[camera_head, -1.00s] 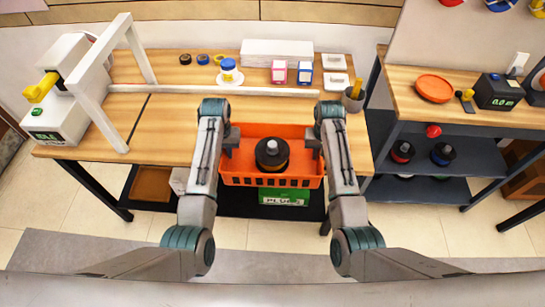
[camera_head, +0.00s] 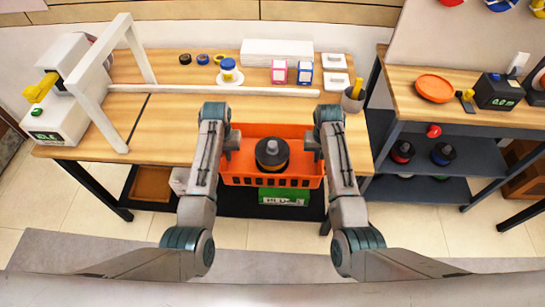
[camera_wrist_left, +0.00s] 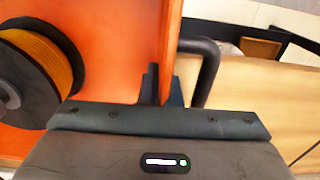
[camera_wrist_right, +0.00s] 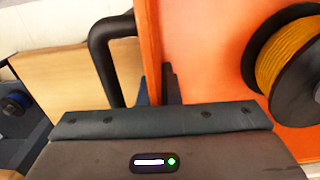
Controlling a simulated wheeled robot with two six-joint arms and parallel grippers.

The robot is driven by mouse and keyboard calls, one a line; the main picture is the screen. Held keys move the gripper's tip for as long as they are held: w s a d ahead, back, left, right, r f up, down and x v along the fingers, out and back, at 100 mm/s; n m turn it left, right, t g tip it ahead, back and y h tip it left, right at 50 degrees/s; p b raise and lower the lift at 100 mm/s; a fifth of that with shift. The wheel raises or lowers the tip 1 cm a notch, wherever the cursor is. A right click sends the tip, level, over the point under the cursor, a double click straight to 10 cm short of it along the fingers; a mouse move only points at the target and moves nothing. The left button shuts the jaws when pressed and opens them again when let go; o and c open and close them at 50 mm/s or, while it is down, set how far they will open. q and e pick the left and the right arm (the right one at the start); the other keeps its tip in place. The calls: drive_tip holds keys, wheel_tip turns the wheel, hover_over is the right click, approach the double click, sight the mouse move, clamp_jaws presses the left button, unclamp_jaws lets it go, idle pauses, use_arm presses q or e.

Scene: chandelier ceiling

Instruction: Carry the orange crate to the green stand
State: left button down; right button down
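The orange crate (camera_head: 262,181) is in front of me at the front edge of the wooden table, with a black spool with orange filament (camera_head: 272,155) inside it. I cannot tell whether the crate touches the table. My left gripper (camera_head: 232,145) has its fingers on either side of the crate's left wall, also seen in the left wrist view (camera_wrist_left: 164,88). My right gripper (camera_head: 314,145) holds the right wall the same way, as the right wrist view (camera_wrist_right: 158,88) shows. I do not see a green stand clearly; a green box (camera_head: 284,196) with white lettering shows below the crate.
The wooden table (camera_head: 165,125) carries a white frame machine (camera_head: 62,125) at left, small boxes and tape rolls at the back, and a pen cup (camera_head: 352,101) at right. A second workbench (camera_head: 450,107) with shelves stands to the right. Floor shows between the benches.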

use_arm(q)
drive_tip(key=shift+r, duration=0.15)
use_arm(e)
drive_tip(key=shift+r, duration=0.15)
